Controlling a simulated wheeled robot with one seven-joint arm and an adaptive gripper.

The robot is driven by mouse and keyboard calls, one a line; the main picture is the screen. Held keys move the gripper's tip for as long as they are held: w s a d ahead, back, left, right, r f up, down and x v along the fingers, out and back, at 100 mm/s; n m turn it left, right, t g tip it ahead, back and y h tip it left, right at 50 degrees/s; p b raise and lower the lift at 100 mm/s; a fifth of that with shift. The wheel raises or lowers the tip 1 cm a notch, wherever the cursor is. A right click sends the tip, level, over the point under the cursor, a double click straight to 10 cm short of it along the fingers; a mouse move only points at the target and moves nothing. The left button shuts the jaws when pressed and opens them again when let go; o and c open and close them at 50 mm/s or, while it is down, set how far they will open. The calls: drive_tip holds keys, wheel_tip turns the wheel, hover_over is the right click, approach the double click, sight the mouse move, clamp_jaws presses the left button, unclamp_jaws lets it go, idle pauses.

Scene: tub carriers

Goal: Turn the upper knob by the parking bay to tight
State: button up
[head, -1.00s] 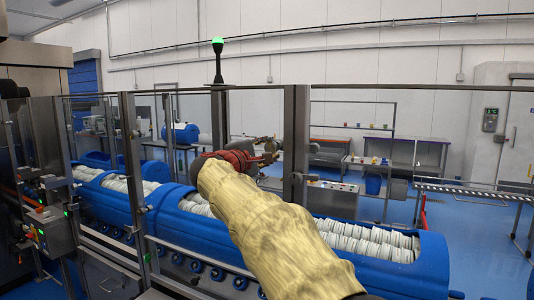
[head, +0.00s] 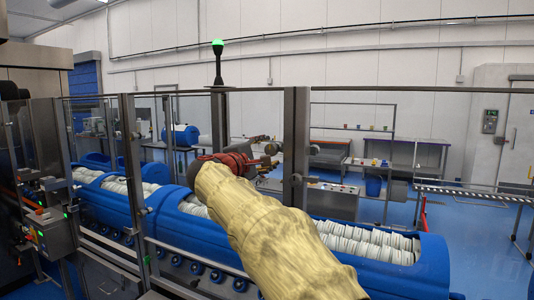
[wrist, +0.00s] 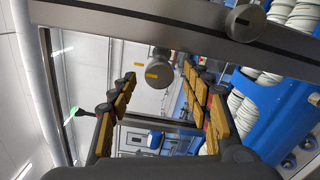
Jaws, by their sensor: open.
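The upper knob (wrist: 158,73) is a round grey knob with a yellow mark on its face. In the wrist view it shows between the fingertips of my gripper (wrist: 160,80), which is open and empty. I see no contact with the knob. I cannot read any tight marking.
Clear guard panels in metal frames (head: 128,170) stand before blue tubs (head: 425,262) full of white items. A green-lit signal lamp (head: 218,62) rises behind my arm. Tables (head: 415,150) stand at the back. Blue floor is open at the right.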

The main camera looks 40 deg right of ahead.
drive_tip(key=v, duration=1.1)
drive_tip(key=shift+a, duration=0.15)
drive_tip(key=s+a+f+m+g+y, duration=0.1)
drive_tip(key=s+a+f+y, duration=0.25)
drive_tip(key=f, duration=0.85)
drive_tip(key=s+a+f+m+y, duration=0.25)
drive_tip(key=a+f+y, duration=0.2)
drive_tip(key=f, duration=0.85)
drive_tip(key=s+a+f+m+y, duration=0.2)
drive_tip(key=s+a+f+y, duration=0.2)
drive_tip(key=s+a+f, duration=0.2)
drive_tip(key=s+a+f+m+y, duration=0.1)
drive_tip(key=s+a+f+y, duration=0.3)
drive_tip(key=s+a+f, duration=0.3)
drive_tip(key=s+a, duration=0.3)
drive_tip(key=s, duration=0.3)
drive_tip(key=shift+s+a+m+y, duration=0.15)
drive_tip(key=shift+a+m+y, duration=0.15)
drive_tip(key=shift+a+m, duration=0.05)
drive_tip(key=shift+c, duration=1.1)
